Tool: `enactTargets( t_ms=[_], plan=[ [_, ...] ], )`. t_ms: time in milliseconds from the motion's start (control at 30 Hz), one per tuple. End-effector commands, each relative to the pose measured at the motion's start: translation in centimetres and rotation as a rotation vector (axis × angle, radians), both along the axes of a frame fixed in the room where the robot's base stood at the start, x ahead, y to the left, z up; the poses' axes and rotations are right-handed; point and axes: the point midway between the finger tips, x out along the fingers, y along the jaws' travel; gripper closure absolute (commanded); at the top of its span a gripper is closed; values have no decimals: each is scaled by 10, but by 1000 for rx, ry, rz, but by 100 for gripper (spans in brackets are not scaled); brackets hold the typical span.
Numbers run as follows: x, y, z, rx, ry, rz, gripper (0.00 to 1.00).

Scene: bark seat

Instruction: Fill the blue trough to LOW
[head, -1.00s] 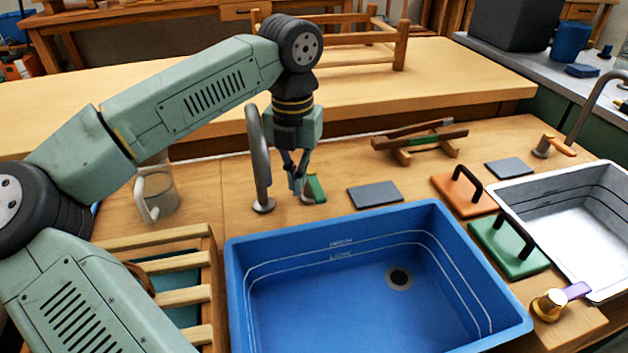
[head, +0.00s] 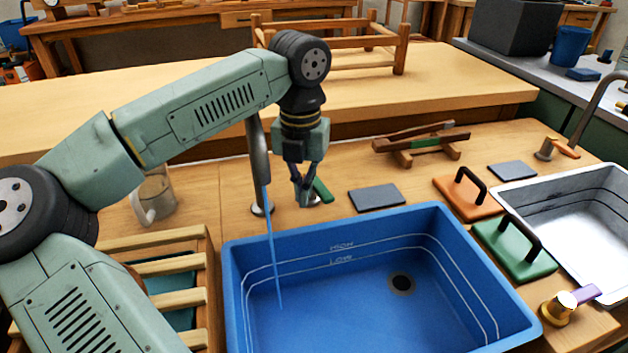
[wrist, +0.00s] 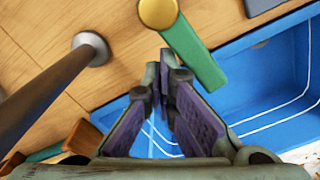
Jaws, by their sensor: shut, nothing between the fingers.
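The blue trough (head: 375,222) has two white lines inside, marked HIGH and LOW. Its round dark drain (head: 401,284) shows uncovered in the floor. A thin stream of water (head: 270,240) falls from the grey tap (head: 258,165) into the trough's left part; I see no clear pooled water level. The tap's green lever (head: 322,190) sits behind the trough and also shows in the wrist view (wrist: 195,52) on a brass knob. My gripper (head: 303,200) is shut and empty, right beside the lever; whether it touches cannot be told. Its fingers (wrist: 163,80) meet just below the lever in the wrist view.
A green lid with a black handle (head: 512,250) and an orange one (head: 467,197) lie right of the trough. A white basin (head: 560,190), a brass knob with purple lever (head: 560,306), a glass jug (head: 155,195) and a wooden slatted rack (head: 185,300) stand around.

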Motion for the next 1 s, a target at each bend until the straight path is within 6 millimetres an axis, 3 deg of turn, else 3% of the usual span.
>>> enactTargets(
  t_ms=[400,533,867,1000],
  plan=[
    [7,-29,0,1,-1,-1,100],
    [7,-28,3,0,-1,1,100],
    [7,-28,37,1,-1,1,100],
    [7,-28,41,0,0,1,100]
  ],
)
